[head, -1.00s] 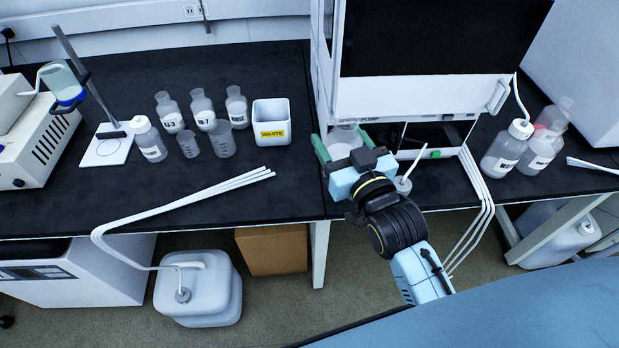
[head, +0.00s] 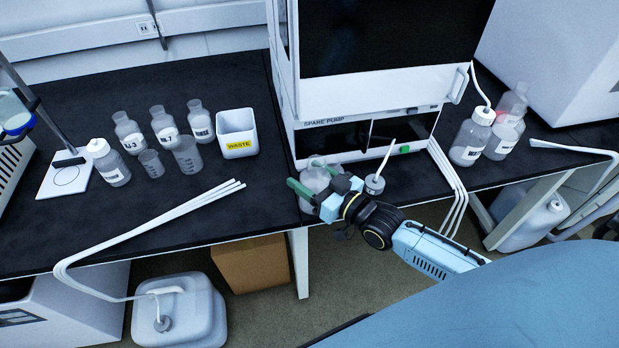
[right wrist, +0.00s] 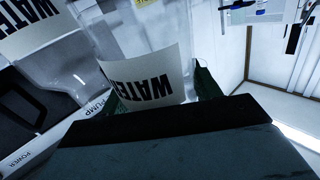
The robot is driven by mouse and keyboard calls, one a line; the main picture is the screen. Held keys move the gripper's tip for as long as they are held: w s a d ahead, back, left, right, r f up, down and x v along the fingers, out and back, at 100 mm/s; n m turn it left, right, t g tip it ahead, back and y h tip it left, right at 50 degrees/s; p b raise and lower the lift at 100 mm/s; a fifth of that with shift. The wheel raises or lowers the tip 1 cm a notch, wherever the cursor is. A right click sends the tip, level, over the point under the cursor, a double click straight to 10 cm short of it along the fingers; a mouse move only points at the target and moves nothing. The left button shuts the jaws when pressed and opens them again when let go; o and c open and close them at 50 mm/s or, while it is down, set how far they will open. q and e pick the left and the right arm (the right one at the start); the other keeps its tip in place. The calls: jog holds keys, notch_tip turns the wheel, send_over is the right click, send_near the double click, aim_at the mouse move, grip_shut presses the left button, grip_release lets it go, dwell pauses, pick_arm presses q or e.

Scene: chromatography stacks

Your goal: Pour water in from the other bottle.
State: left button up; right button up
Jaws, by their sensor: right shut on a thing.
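My right gripper (head: 318,188) is shut on a clear bottle (head: 315,176) in front of the spare pump. Its green fingers lie on either side of the bottle. In the right wrist view this bottle (right wrist: 150,78) bears a WATER label that appears upside down. A second WATER-labelled bottle (right wrist: 42,38) is at the upper left there. I cannot tell for sure which bottle that is in the head view. A grey cap (head: 375,185) with a white tube is on the bench just right of the gripper. My left gripper is not in view.
The spare pump unit (head: 375,118) stands behind the gripper. Capped and open bottles (head: 468,145) stand at its right. A white waste bin (head: 237,148), several labelled bottles and two beakers (head: 187,155) are at the left. White tubes (head: 150,228) cross the left bench front.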

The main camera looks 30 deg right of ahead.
aim_at(314, 163)
jog(key=shift+w+d+r+m+p, duration=0.15)
jog(key=shift+r+m+p, duration=0.4)
jog(key=shift+r, duration=0.4)
jog(key=shift+w+d+r+m+p, duration=0.1)
jog(key=shift+r+m+p, duration=0.1)
jog(key=shift+r+m, duration=0.15)
jog(key=shift+w+d+r+m+p, duration=0.1)
jog(key=shift+r+m+p, duration=0.1)
jog(key=shift+r+m, duration=0.15)
jog(key=shift+g, duration=0.4)
jog(key=shift+s+d, duration=0.1)
jog(key=shift+d+r+m+p, duration=0.1)
jog(key=shift+r+m+p, duration=0.1)
jog(key=shift+m+p, duration=0.3)
